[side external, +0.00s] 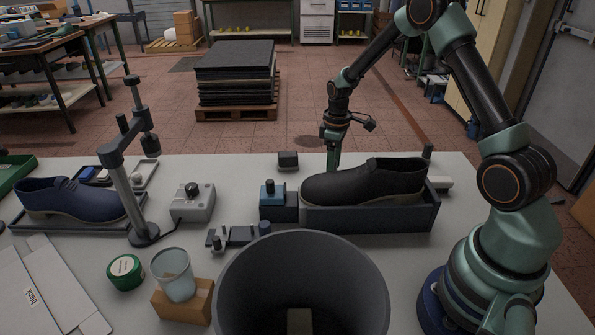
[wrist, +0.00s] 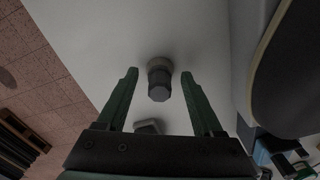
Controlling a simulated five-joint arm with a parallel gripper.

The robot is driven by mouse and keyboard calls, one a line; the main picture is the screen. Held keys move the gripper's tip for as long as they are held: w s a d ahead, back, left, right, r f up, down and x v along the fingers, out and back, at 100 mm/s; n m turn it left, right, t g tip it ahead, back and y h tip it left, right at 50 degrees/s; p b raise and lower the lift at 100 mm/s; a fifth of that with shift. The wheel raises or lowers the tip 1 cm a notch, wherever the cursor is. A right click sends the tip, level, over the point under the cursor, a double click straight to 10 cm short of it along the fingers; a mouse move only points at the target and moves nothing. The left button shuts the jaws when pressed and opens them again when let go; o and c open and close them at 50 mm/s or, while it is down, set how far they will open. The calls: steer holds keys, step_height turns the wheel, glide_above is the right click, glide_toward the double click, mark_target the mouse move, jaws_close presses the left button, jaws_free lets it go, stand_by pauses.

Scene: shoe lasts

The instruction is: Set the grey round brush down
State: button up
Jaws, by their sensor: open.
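The grey round brush (wrist: 159,80) stands on the white table in the wrist view, a short dark handle on a wider, lighter round base. My gripper (wrist: 159,75) is open, with one green finger on each side of the brush and a visible gap on both sides. In the side view my gripper (side external: 333,165) points down behind the black shoe (side external: 365,183). The shoe hides the fingertips' lower end, and I cannot make out the brush there.
The shoe sits in a dark tray (side external: 375,220), close on the right in the wrist view. A small dark block (side external: 288,160) stands left of my gripper. A blue-topped box (side external: 272,195) and a large grey bin (side external: 300,260) are nearer the camera. The table behind the brush is bare.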

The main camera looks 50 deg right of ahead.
step_height(320, 180, up, 11)
steer(key=shift+r, duration=0.1)
steer(key=s+a+r+m+t, duration=0.2)
steer(key=s+a+r, duration=0.3)
steer(key=a+r, duration=0.4)
steer(key=s+a+r+m+t, duration=0.2)
steer(key=s+a, duration=0.4)
steer(key=s, duration=0.3)
steer(key=shift+s+a+r+t, duration=0.15)
steer(key=shift+s+r+t, duration=0.25)
steer(key=shift+t, duration=0.4)
